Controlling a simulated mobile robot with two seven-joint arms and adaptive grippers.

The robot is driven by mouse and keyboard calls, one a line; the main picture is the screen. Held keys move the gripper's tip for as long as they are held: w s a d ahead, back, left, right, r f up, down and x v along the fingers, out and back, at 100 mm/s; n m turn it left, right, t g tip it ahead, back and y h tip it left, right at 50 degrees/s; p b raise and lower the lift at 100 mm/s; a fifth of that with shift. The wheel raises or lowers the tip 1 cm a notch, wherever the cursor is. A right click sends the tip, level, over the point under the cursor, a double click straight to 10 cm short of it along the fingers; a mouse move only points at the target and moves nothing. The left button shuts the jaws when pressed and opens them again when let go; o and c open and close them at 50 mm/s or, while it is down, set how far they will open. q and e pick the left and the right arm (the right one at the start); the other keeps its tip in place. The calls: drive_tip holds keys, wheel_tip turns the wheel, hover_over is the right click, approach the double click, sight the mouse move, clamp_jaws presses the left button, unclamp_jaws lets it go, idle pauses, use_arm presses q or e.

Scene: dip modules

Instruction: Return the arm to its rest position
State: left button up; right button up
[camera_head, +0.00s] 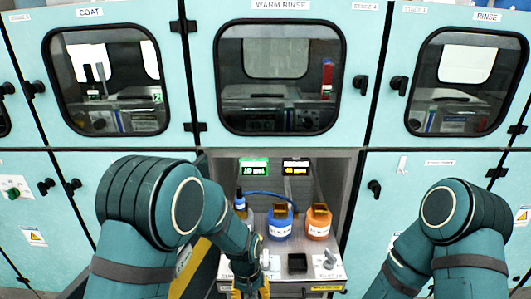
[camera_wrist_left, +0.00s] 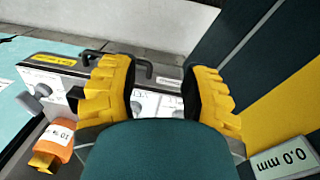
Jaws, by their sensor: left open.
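My left arm (camera_head: 147,210) comes in from the left of the head view and reaches down to the front of the open bay. My left gripper (camera_head: 250,287), with yellow fingers, is at the bottom edge there, beside the white front panel. In the left wrist view, the left gripper (camera_wrist_left: 160,85) has its two yellow fingers spread apart with nothing held between them. My right arm (camera_head: 450,225) is bent at the right; its gripper is out of view.
A black square holder (camera_head: 297,263) is in front. Cabinet doors with windows surround it. A 0.0 mm display (camera_wrist_left: 285,163) shows in the wrist view.

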use_arm(q)
drive_tip(key=s+a+f+h, duration=0.1)
drive_tip(key=s+a+f, duration=0.1)
drive_tip(key=s, duration=0.3)
drive_tip(key=s+a+f+t+h, duration=0.1)
drive_tip(key=s+a+f, duration=0.1)
drive_tip(key=s, duration=0.3)
drive_tip(key=s+a+f+n, duration=0.1)
drive_tip(key=s+a+f, duration=0.1)
drive_tip(key=s+f, duration=0.2)
drive_tip(key=shift+s+f+t+h, duration=0.3)
drive_tip(key=shift+s+t+h, duration=0.1)
drive_tip(key=shift+s, duration=0.25)
